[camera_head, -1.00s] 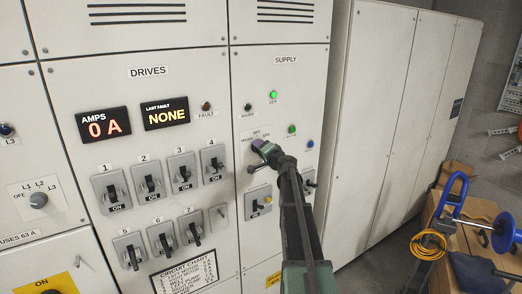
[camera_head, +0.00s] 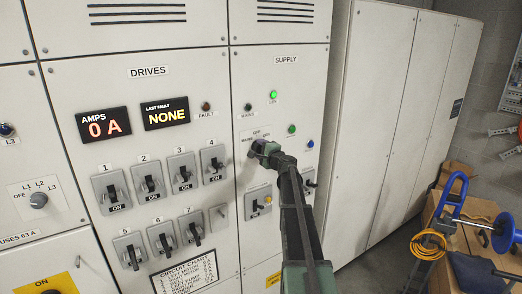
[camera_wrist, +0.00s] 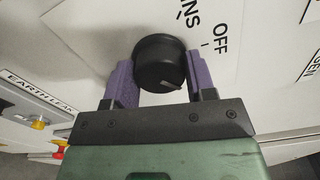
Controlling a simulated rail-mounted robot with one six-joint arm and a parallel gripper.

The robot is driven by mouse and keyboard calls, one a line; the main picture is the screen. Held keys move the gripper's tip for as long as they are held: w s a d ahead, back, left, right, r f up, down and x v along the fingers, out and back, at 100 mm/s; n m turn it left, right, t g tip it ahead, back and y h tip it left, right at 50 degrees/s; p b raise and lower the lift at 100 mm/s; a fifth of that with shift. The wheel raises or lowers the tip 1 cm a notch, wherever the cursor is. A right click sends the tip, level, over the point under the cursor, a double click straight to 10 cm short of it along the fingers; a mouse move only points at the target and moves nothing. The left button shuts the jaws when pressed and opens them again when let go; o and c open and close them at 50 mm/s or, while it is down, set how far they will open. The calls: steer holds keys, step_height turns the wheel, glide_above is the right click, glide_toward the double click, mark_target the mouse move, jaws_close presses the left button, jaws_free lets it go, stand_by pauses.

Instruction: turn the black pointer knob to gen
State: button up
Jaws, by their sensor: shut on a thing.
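The black pointer knob (camera_wrist: 160,64) sits on the white SUPPLY panel between the two purple fingers of my gripper (camera_wrist: 164,80). The fingers are shut on its sides. A light mark shows on the knob's face, low and slightly right of centre in the wrist view; which label it points at I cannot tell. In the head view my gripper (camera_head: 259,149) covers most of the knob.
A green lamp (camera_head: 273,95) is lit under the SUPPLY heading. A switch with a yellow part (camera_head: 259,202) lies below the knob. Rows of drive switches (camera_head: 152,185) are to the left. An orange cable (camera_head: 428,245) and boxes stand at the lower right.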

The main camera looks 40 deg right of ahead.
stand_by(0.4)
steer(key=o, duration=0.9)
steer(key=s, duration=1.1)
steer(key=shift+a, duration=0.25)
